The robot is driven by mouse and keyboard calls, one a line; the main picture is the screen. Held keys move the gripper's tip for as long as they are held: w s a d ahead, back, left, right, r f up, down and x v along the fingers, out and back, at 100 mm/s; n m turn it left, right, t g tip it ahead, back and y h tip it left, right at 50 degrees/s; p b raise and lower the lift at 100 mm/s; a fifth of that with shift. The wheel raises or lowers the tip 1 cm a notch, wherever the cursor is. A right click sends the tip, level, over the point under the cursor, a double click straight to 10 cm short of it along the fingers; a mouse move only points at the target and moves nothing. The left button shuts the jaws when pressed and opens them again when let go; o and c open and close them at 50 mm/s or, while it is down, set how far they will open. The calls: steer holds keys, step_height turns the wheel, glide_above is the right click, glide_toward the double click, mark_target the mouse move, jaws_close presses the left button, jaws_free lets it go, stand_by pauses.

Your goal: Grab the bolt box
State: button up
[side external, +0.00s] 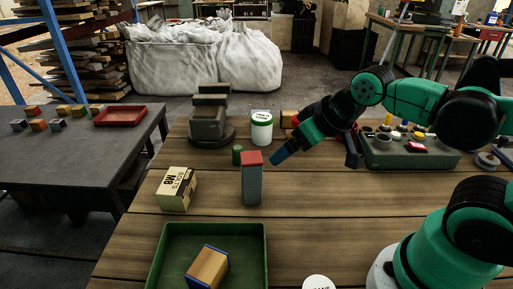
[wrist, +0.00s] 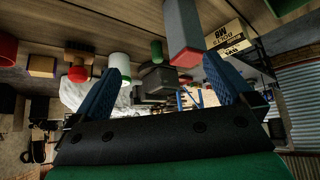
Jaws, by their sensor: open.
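The bolt box (side external: 176,189) is a beige carton with dark print reading M8, standing on the wooden table at the left. My gripper (side external: 313,160) is to the right of it and higher, apart from it, with blue fingers spread and nothing between them. In the wrist view, which looks upside down, the bolt box (wrist: 228,36) lies at the upper right, beyond the right finger. My gripper (wrist: 161,66) is open there too.
A tall grey block with a red top (side external: 251,180) stands between the bolt box and my gripper. A green tray (side external: 258,237) holding a wooden block (side external: 207,268) is in front. A white-and-green can (side external: 261,128), a green cylinder (side external: 237,155) and a dark vise (side external: 210,118) stand behind.

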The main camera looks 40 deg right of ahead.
stand_by(0.5)
steer(key=w+a, duration=0.1)
steer(key=w, duration=0.1)
steer(key=w+m+g+h, duration=0.1)
steer(key=w, duration=0.1)
steer(key=w+a+r+h, duration=0.1)
steer(key=w, duration=0.1)
steer(key=shift+w+a+m, duration=0.3)
steer(key=w+a+f+m+h, duration=0.2)
steer(key=w+a+h, duration=0.1)
steer(key=w+a, duration=0.25)
steer(key=m+t+h, duration=0.1)
steer(key=m+h, duration=0.1)
steer(key=m, duration=0.1)
glide_above(175, 181)
steer(key=s+d, duration=0.1)
steer(key=s, duration=0.2)
step_height(175, 181, down, 4)
steer(key=a+f+m+t+h, duration=0.1)
steer(key=a+f, duration=0.1)
steer(key=a+f+m+h, duration=0.1)
steer(key=a+f, duration=0.1)
steer(key=shift+s+t, duration=0.15)
steer(key=shift+t, duration=0.25)
steer(key=shift+f, duration=0.2)
steer(key=shift+x, duration=2.65)
steer(key=shift+r, duration=0.1)
jaws_close()
